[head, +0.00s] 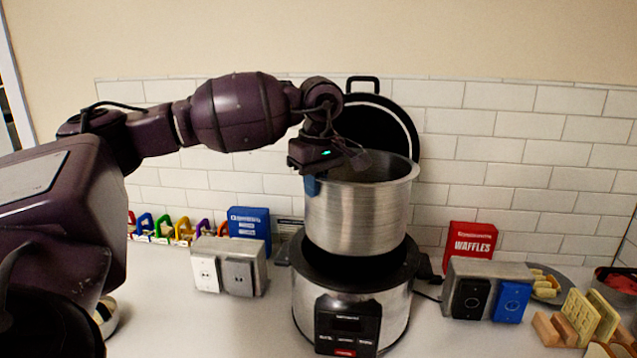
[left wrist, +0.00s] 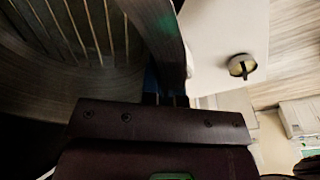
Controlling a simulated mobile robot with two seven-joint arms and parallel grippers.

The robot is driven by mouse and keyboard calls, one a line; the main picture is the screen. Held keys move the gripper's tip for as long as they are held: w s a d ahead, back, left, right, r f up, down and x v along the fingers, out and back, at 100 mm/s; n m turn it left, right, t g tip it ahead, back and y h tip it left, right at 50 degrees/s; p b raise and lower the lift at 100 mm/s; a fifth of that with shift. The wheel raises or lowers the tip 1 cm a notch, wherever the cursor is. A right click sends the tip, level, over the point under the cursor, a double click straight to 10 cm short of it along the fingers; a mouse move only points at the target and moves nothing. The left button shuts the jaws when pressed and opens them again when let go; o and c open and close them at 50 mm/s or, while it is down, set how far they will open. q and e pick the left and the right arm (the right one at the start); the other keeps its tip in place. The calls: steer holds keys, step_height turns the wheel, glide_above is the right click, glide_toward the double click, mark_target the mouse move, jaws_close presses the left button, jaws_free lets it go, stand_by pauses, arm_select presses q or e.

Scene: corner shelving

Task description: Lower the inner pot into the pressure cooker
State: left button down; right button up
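The inner pot (head: 360,220) is a tall, open, brushed-metal pot, upright over the pressure cooker (head: 393,310). The cooker is silver with a black top rim and a front panel; its dark lid (head: 410,125) stands open behind the pot. Nearly all of the pot's wall shows above the cooker; I cannot tell whether its base is just inside the opening. My left gripper (head: 312,184) is shut on the pot's left rim, its blue fingertips at the wall. In the left wrist view the pot's curved wall (left wrist: 155,25) passes between the fingers. My right gripper is not in view.
Left of the cooker are an outlet box (head: 222,277), a blue box (head: 249,224) and several coloured clips. To the right are a red waffles box (head: 469,246), a switch box (head: 489,295) and food pieces. A tiled wall (head: 490,150) stands close behind.

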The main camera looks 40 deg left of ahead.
mark_target(315, 241)
arm_select(q)
steer(key=shift+f+b, duration=0.55)
steer(key=shift+f, duration=0.1)
steer(key=shift+f+b, duration=0.75)
steer(key=shift+f, duration=0.65)
steer(key=shift+f+b, duration=0.65)
steer(key=shift+f, duration=0.05)
steer(key=shift+f+b, duration=0.55)
steer(key=shift+f, duration=0.4)
steer(key=shift+f+b, duration=0.45)
steer(key=shift+f, duration=0.2)
steer(key=shift+f+b, duration=0.45)
steer(key=shift+f, duration=0.95)
steer(key=shift+f+b, duration=0.45)
steer(key=shift+f, duration=0.05)
steer(key=shift+f+b, duration=0.75)
steer(key=shift+f, duration=0.95)
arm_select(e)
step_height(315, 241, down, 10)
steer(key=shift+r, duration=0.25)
